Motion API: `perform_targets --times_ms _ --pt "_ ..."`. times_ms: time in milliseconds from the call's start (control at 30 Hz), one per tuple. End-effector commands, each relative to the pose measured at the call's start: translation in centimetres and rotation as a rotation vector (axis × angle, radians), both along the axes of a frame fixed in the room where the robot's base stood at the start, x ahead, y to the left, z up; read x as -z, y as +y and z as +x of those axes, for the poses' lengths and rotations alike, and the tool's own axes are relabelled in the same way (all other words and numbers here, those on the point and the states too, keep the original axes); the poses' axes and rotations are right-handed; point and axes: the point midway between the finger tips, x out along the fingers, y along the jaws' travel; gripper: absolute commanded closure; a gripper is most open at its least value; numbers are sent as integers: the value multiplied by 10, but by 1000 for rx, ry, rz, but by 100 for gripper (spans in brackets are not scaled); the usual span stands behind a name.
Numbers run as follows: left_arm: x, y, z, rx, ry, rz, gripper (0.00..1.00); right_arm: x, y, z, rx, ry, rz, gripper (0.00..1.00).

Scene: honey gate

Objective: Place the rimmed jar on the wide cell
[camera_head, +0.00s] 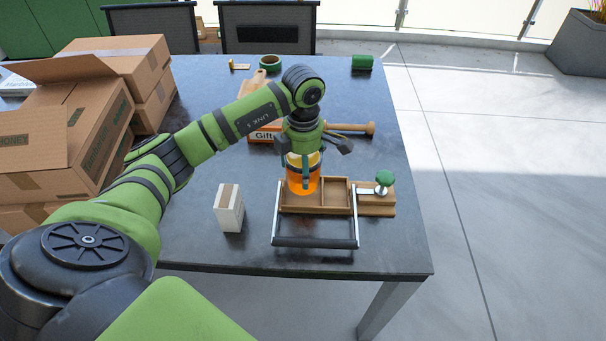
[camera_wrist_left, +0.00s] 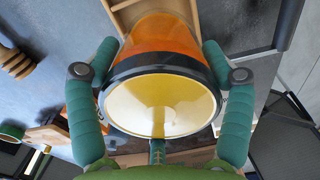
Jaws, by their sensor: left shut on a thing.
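The rimmed jar (camera_head: 315,184) holds orange contents; in the left wrist view its pale yellow lid (camera_wrist_left: 160,105) has a dark rim. My left gripper (camera_head: 304,172) is shut on it, with a green finger on either side. The wooden tray (camera_head: 337,209) has a divider between its cells. The jar appears upright in front of or above the left, seemingly wider cell and hides part of it. I cannot tell whether the jar touches the tray. The tray's wood also shows beyond the jar in the left wrist view (camera_wrist_left: 130,14). My right gripper is out of view.
A metal gate with a dark bar (camera_head: 315,242) spans the tray's front. A green-knobbed piece (camera_head: 384,180) stands at the tray's right. A white box (camera_head: 229,208) is left, cardboard boxes (camera_head: 100,70) far left. A wooden mallet-like object (camera_head: 350,128) lies behind. The table's right front is clear.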

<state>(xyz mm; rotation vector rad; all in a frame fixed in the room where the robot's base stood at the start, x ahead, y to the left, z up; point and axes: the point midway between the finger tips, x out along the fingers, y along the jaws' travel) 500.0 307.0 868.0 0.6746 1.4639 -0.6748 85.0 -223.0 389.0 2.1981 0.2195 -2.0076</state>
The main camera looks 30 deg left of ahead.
Motion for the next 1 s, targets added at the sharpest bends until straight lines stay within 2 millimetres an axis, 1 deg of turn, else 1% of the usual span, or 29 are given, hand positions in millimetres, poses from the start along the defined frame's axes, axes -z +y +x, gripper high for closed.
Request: perform_targets --times_ms 67,133,300,367,633,733,767,800,1000 --pt "1 1 1 0 -4 -2 78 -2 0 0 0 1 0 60" --pt "8 0 1 0 -2 -2 78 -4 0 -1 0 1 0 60" --pt "30 0 0 0 -1 -3 78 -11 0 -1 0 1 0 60" --pt "36 0 0 0 -3 -2 78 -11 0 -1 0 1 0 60" --pt "39 0 1 1 -5 -1 78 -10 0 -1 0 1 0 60" --pt "42 0 1 1 -5 -1 78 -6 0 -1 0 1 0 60" --pt "43 0 0 1 -1 0 11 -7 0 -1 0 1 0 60" --pt "43 0 0 1 -1 0 0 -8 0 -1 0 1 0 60" --pt "42 0 0 1 -1 -1 0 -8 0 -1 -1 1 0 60"
